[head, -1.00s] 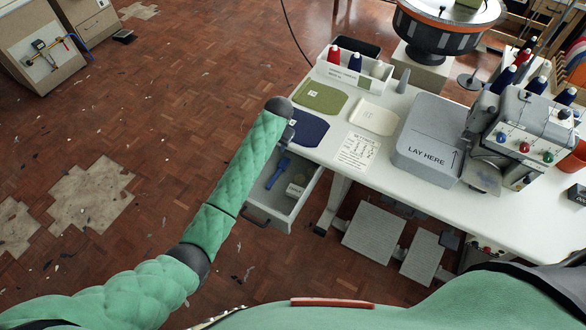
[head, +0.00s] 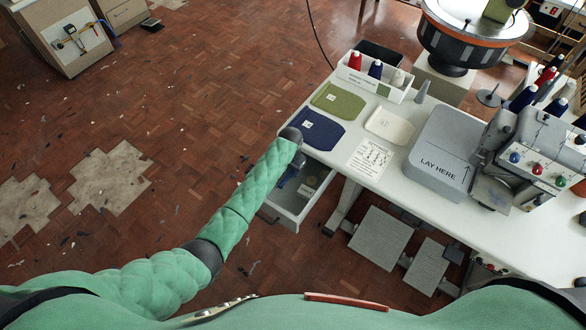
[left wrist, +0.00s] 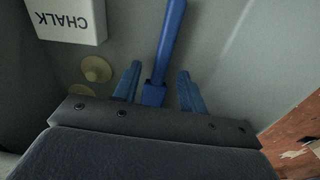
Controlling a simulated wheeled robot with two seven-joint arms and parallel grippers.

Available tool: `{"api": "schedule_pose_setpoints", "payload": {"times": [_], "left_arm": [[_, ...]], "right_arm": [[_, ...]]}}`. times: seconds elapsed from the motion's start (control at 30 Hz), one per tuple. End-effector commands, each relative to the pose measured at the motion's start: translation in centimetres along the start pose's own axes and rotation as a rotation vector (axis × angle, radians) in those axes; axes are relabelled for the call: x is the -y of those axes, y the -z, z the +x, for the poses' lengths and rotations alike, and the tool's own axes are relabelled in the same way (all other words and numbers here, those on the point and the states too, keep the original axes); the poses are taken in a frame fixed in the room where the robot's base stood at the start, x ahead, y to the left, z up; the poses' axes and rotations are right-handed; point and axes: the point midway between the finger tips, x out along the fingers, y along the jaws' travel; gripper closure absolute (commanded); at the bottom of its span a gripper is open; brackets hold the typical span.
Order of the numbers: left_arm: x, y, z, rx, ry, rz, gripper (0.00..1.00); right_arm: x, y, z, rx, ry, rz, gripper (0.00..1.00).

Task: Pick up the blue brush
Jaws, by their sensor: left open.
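The blue brush (left wrist: 168,40) lies in the open grey drawer, its handle running up the left wrist view. In the head view the brush (head: 287,178) shows only in part beside my left wrist. My left gripper (left wrist: 159,72) is open, with one blue finger on each side of the brush and a gap on both sides. In the head view my left gripper (head: 299,164) is over the drawer, largely hidden by its own wrist. My right gripper is not in view.
The drawer (head: 289,220) has raised walls close around my gripper. A white chalk box (left wrist: 68,18) and tan round pieces (left wrist: 96,68) lie left of the brush. The white table (head: 345,140) with a blue mat (head: 318,130) is directly beyond. Open floor lies left.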

Motion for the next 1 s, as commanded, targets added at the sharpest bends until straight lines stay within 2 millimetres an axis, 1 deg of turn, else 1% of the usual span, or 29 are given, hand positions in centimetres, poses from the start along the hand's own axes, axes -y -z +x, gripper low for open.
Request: {"api": "schedule_pose_setpoints", "payload": {"times": [0.1, 0.37, 0.47, 0.5, 0.6, 0.87, 1.0], "left_arm": [[-0.02, -0.01, 0.66, 0.001, 0.000, 0.000, 0.58], [0.00, 0.01, 0.88, -0.001, 0.001, 0.000, 0.58], [0.00, 0.01, 0.87, -0.001, 0.001, 0.000, 0.76], [0.01, 0.00, 0.87, -0.001, 0.001, 0.000, 0.84], [0.01, 0.00, 0.87, 0.000, 0.001, 0.000, 1.00], [0.02, 0.00, 0.86, 0.000, 0.001, 0.000, 1.00], [0.03, 0.00, 0.73, 0.000, 0.001, 0.000, 1.00]], "right_arm": [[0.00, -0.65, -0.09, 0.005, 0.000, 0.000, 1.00], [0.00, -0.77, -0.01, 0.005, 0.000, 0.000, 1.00], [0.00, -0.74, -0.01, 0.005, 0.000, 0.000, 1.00], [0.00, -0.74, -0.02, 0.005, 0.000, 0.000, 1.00], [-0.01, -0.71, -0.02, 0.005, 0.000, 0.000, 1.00], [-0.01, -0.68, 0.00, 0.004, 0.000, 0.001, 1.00], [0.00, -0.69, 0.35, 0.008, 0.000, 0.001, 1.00]]}}
